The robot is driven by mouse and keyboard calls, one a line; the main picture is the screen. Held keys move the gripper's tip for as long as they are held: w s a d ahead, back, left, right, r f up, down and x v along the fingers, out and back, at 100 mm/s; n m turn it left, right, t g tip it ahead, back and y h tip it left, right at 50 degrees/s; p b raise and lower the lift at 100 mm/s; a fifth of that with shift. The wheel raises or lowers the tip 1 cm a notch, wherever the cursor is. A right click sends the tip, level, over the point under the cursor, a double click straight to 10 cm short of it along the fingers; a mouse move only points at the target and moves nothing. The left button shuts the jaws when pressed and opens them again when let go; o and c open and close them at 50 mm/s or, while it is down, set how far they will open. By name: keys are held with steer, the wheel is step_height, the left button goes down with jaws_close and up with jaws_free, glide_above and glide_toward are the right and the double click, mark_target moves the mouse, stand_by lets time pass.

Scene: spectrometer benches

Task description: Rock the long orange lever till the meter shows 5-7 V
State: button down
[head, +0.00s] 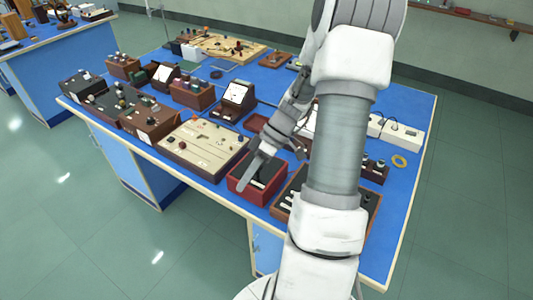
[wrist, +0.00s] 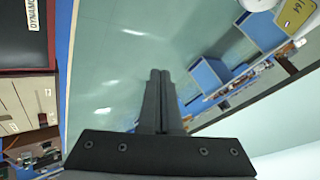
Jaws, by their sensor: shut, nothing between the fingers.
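My gripper (head: 246,184) is shut and empty, its fingers at the red box (head: 234,195) near the front edge of the blue bench. It also shows in the wrist view (wrist: 160,73), with its fingertips together and open floor behind them. At the left of that view is a dark-topped red box labelled "DYNAMO" (wrist: 25,71); the rest of the label is cut off. I cannot make out the long orange lever in either view. A meter with a white face (head: 236,92) stands mid-bench and another (head: 163,74) is farther back; their readings are too small to read.
A beige panel board (head: 203,147) lies left of the red box. A dark tray with wooden rim (head: 281,205) is on its right, partly behind my arm. Several wooden instrument boxes crowd the bench's left side. Green floor lies beyond the front edge.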

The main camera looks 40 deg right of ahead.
steer(key=w+d+f+m+t+h+b, duration=0.1)
steer(key=d+f+m+t+h+b, duration=0.25)
steer(key=d+m+t, duration=0.8)
steer(key=w+d+f+m+t+h+b, duration=0.15)
steer(key=d+m+t+h+b, duration=0.55)
steer(key=m, duration=0.8)
steer(key=shift+g+y, duration=0.35)
steer(key=shift+y, duration=0.6)
steer(key=w+p, duration=0.1)
steer(key=w, duration=0.2)
steer(key=w+p, duration=0.1)
steer(key=w, duration=0.2)
steer(key=w+d+p, duration=0.1)
steer(key=w, duration=0.2)
steer(key=shift+f+p, duration=0.3)
steer(key=shift+f, duration=0.05)
steer(key=a, duration=0.2)
steer(key=shift+s+a, duration=0.2)
steer(key=shift+a, duration=0.15)
steer(key=shift+s+a+p, duration=0.15)
steer(key=shift+a+p, duration=0.15)
steer(key=shift+a, duration=0.25)
steer(key=shift+f, duration=0.1)
